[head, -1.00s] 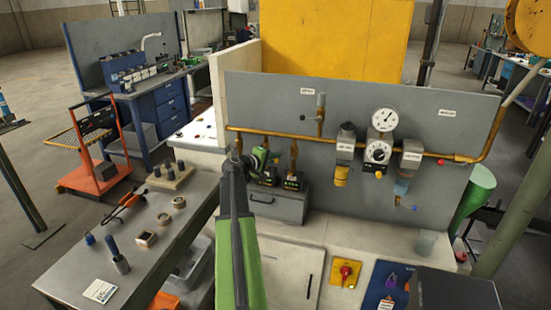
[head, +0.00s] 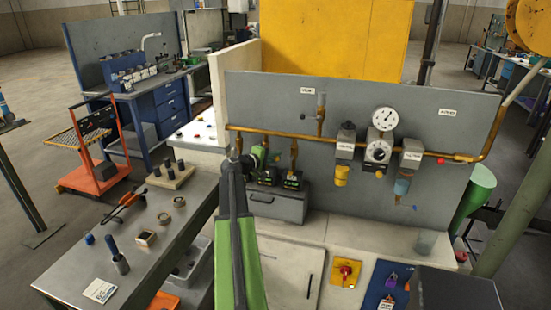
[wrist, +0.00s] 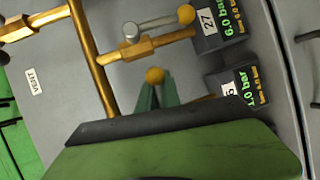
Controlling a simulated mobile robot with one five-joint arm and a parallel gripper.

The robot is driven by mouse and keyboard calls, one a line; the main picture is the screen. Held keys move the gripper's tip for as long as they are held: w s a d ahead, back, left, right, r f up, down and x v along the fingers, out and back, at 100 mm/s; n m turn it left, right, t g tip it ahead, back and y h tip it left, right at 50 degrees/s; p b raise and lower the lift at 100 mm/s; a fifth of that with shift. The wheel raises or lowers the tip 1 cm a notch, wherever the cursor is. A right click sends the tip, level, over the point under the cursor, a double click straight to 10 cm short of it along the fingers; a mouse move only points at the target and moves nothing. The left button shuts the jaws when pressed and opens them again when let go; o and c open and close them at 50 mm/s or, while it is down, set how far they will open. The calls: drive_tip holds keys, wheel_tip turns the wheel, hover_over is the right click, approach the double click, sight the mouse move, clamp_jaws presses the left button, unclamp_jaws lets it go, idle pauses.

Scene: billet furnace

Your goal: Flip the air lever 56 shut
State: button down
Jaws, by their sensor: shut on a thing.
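In the wrist view, my gripper (wrist: 156,97) has its two teal fingers closed around a small orange ball knob (wrist: 155,75), the end of a lever. Below it to the right is a black display (wrist: 232,88) reading about 1.0 bar; its number plate is mostly hidden, with a 5 showing. The lever's arm and valve body are hidden behind my gripper, so its angle cannot be told. In the head view my gripper (head: 260,160) is at the left of two valve drops on the panel, above the left display (head: 268,178).
A neighbouring lever with an orange knob (wrist: 186,14) lies along its brass branch by the display (wrist: 218,22) marked 27. The brass manifold pipe (wrist: 92,60) runs close beside my gripper. A grey box (head: 278,205) is under the displays. A round gauge (head: 384,118) is farther right.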

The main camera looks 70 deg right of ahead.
drive_tip(key=shift+r+n, duration=0.4)
drive_tip(key=shift+n, duration=0.3)
drive_tip(key=c, duration=1.5)
unclamp_jaws()
drive_tip(key=shift+c, duration=0.2)
drive_tip(key=f+p+v, duration=0.1)
drive_tip(key=p+v, duration=0.1)
drive_tip(key=v, duration=1.5)
drive_tip(key=shift+w+a+p, duration=0.2)
drive_tip(key=shift+a+p, duration=0.05)
drive_tip(key=shift+p, duration=0.1)
drive_tip(key=shift+w, duration=0.1)
